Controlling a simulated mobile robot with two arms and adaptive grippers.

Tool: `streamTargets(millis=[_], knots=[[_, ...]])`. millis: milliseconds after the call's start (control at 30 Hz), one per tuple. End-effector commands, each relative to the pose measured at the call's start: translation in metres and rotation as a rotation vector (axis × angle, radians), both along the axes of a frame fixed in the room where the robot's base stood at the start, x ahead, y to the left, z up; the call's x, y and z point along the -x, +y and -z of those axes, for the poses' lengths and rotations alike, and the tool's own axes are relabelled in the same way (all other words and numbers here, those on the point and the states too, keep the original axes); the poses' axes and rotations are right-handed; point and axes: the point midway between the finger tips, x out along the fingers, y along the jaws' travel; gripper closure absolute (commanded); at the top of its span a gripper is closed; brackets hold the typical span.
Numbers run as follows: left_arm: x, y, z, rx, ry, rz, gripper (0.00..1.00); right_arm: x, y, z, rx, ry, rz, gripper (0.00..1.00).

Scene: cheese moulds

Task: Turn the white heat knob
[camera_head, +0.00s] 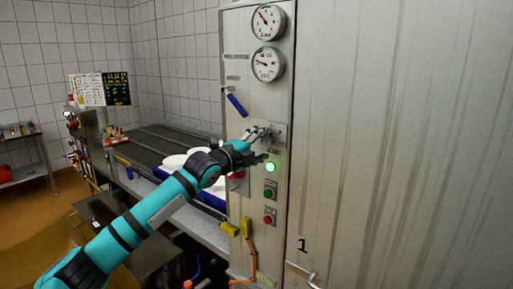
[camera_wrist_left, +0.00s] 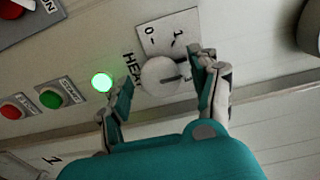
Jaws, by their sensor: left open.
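The white heat knob (camera_wrist_left: 160,76) is a round dial with a dark pointer line, under a small plate marked 0 and 1, in the left wrist view. My left gripper (camera_wrist_left: 160,90) is open, with one finger on each side of the knob; I cannot tell whether either finger touches it. In the head view my left gripper (camera_head: 266,145) is at the tall panel and mostly hides the knob. My right gripper is in neither view.
A lit green lamp (camera_head: 270,167), a green start button (camera_head: 269,189) and a red button (camera_head: 269,215) sit below. Two gauges (camera_head: 268,21) and a blue lever (camera_head: 237,105) are above. A conveyor table (camera_head: 160,143) stands to the left.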

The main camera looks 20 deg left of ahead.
Motion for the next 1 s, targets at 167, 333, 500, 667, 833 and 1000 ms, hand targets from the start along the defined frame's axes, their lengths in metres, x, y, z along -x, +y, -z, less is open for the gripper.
streamTargets(millis=[167,333,500,667,833,1000], knots=[[0.020,0.009,0.001,-0.002,-0.001,-0.001,0.38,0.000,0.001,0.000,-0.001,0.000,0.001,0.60],[0.055,0.021,0.002,-0.005,0.000,-0.002,0.38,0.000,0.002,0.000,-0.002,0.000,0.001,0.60],[0.086,0.032,0.002,-0.006,0.002,-0.001,0.38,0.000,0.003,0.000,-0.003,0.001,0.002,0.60],[0.105,0.039,0.001,-0.003,0.001,-0.002,0.38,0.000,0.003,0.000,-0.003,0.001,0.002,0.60],[0.111,0.041,0.001,-0.001,0.001,-0.001,0.38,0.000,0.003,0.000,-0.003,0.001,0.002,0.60],[0.112,0.041,0.000,0.000,0.001,-0.001,0.38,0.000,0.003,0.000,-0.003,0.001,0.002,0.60]])
